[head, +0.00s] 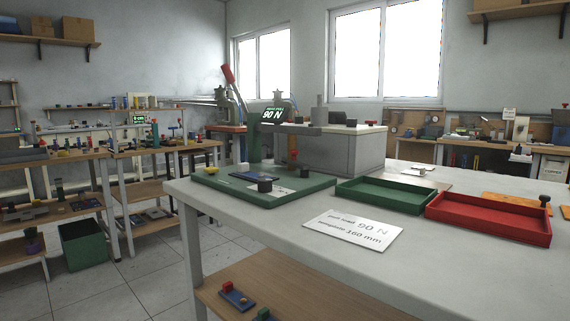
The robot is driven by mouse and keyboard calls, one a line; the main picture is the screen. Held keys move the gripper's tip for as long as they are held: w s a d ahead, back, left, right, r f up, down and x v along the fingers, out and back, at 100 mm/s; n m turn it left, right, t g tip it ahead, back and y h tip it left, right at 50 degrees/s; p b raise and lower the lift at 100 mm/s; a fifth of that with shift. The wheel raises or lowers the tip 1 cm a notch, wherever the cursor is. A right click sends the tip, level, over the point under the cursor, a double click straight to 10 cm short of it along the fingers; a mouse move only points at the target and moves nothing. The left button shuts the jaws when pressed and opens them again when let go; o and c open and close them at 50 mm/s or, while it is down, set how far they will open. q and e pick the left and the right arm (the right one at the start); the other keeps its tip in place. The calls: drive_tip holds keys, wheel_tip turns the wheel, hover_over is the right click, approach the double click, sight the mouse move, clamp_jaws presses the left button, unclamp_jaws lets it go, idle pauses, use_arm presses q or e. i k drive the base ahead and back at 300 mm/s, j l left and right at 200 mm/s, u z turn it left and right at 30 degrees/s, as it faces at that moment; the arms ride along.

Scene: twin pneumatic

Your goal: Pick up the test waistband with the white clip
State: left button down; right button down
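I cannot make out a waistband with a white clip for sure. A small dark blue flat piece (252,177) lies on the green board (222,184) of the test stand, with a black block (265,186) and a whitish patch beside it. A small white item (423,170) lies further back on the table, too small to identify. Neither of my grippers shows.
An empty green tray (386,205) and an empty red tray (490,228) sit on the grey table (440,270). A white card (353,230) reads 90 N and 160 mm. A green bin (84,246) stands left. Open floor lies between the benches.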

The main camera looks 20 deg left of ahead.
sight(243, 169)
drive_tip(key=j+u, duration=0.1)
drive_tip(key=u, duration=1)
